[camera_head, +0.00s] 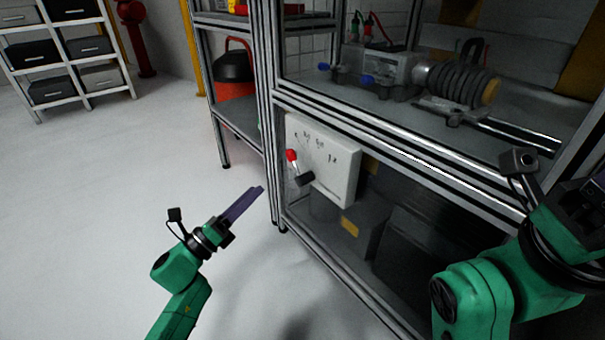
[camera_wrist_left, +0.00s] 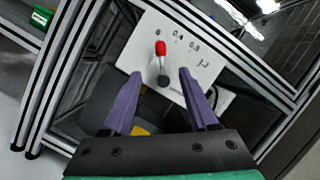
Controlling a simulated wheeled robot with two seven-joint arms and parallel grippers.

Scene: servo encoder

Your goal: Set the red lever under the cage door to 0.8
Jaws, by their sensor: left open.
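The red lever (camera_head: 292,156) has a red tip and a dark pivot. It is mounted on a white panel (camera_head: 342,180) with a row of printed marks, below the cage's upper section. In the head view it leans up and left from its pivot; in the left wrist view the red lever (camera_wrist_left: 160,49) points up, near the leftmost marks. My left gripper (camera_head: 260,189) is left of the panel and apart from it. In the left wrist view its two purple fingers (camera_wrist_left: 156,84) are spread, with the lever seen between and beyond them. My right arm is at the right; its fingers are out of view.
The metal cage frame (camera_head: 275,140) stands around the panel, with bars above and below. Dark boxes (camera_head: 357,228) sit beneath the panel. A shelf rack with a red-and-black canister (camera_head: 234,75) stands behind left. The floor at left is clear.

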